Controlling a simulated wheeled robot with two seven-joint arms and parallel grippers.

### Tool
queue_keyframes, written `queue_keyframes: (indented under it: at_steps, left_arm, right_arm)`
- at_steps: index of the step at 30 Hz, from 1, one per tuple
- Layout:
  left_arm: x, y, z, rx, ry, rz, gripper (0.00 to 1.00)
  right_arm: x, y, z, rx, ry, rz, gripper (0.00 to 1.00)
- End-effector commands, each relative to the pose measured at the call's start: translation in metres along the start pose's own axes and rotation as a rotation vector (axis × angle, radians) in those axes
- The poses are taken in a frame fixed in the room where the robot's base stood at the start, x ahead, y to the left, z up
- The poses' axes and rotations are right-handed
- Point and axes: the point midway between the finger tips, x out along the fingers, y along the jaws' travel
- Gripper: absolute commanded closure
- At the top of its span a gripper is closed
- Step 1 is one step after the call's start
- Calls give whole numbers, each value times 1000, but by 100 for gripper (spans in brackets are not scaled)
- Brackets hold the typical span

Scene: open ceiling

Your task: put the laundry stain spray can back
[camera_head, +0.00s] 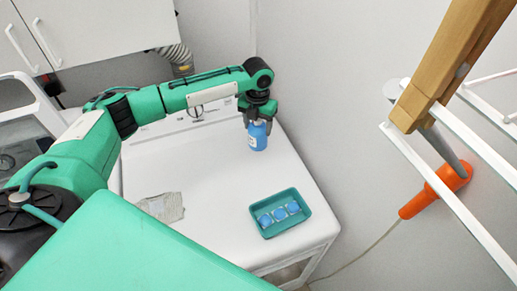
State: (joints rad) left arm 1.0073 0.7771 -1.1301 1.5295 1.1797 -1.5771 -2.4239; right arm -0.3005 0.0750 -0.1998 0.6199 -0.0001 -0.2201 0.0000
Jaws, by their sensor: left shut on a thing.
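The laundry stain spray can (258,139) is a small blue can with a pale label, upright at the back right of the white machine top. My left gripper (258,118) comes down from above and is shut on the upper part of the can, hiding its top. I cannot tell whether the can's base touches the surface. My right gripper is not in view.
A teal tray (262,233) with several blue-and-white items stands at the front right of the white top (213,165). A grey folded cloth (161,207) lies at the front left. A wall is close on the right, with a white rack (455,148) and an orange-handled thing (436,190).

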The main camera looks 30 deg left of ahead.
Motion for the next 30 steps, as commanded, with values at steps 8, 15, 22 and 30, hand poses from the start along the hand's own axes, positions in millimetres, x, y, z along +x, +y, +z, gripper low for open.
queue_keyframes:
  at_steps: [8, 15, 22, 30]
  left_arm:
    - [63, 0, 0, -1, -1, 0, 78]
    - [73, 0, 1, -1, -2, 0, 78]
    - [100, 0, 0, 0, -1, 0, 78]
    - [112, 0, 1, 0, -2, 0, 78]
  right_arm:
    - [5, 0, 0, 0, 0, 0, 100]
    - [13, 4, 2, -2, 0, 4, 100]
    - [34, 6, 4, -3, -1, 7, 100]
    - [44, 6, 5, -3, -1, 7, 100]
